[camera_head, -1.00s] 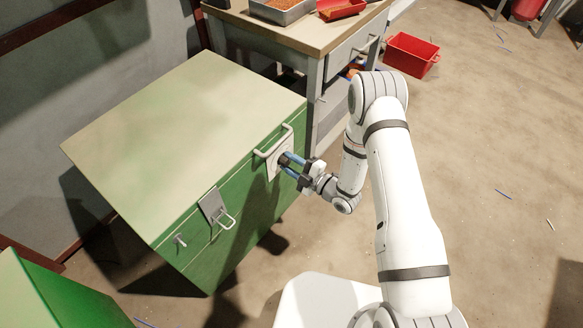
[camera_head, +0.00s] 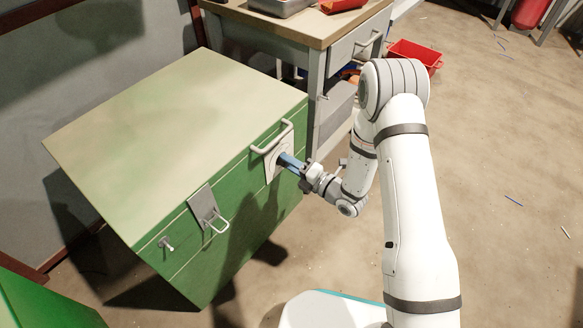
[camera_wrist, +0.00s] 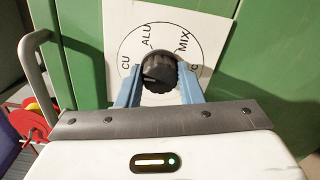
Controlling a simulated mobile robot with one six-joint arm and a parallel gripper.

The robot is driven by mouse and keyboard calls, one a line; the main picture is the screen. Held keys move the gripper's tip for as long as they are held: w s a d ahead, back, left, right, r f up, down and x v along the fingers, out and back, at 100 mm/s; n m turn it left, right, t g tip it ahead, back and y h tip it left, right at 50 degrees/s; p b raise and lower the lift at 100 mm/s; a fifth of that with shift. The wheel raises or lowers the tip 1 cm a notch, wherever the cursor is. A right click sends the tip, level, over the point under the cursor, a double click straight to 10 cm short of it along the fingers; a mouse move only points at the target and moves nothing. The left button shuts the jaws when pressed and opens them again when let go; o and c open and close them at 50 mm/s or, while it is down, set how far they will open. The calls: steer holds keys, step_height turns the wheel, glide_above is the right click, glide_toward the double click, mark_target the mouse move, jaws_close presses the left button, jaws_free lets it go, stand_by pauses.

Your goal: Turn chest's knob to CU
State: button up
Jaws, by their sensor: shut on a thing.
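The green chest (camera_head: 236,215) with a pale lid stands at left centre in the head view. A white dial plate (camera_head: 271,165) is on its front, near the right end. In the wrist view the plate (camera_wrist: 205,35) shows a circle with the labels CU, ALU, MIX and a partly hidden one ending in C. The black ribbed knob (camera_wrist: 160,70) is at its centre. My gripper (camera_head: 287,161) has its blue fingers on either side of the knob, shut on it. I cannot tell for certain which label the knob points to.
A handle (camera_head: 270,138) sticks out just above the dial plate. A latch (camera_head: 208,208) and a small peg (camera_head: 166,244) are farther left on the chest. A workbench (camera_head: 300,25) stands behind, and a red bin (camera_head: 415,57) is on the floor. The floor at right is mostly clear.

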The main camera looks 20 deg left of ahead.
steer(key=shift+s+a, duration=0.1)
steer(key=shift+s, duration=0.1)
steer(key=shift+f, duration=0.1)
steer(key=o, duration=1)
steer(key=shift+w, duration=0.1)
steer(key=shift+c, duration=0.2)
steer(key=p+v, duration=0.1)
steer(key=v, duration=0.7)
steer(key=shift+p, duration=0.3)
steer(key=shift+w, duration=0.1)
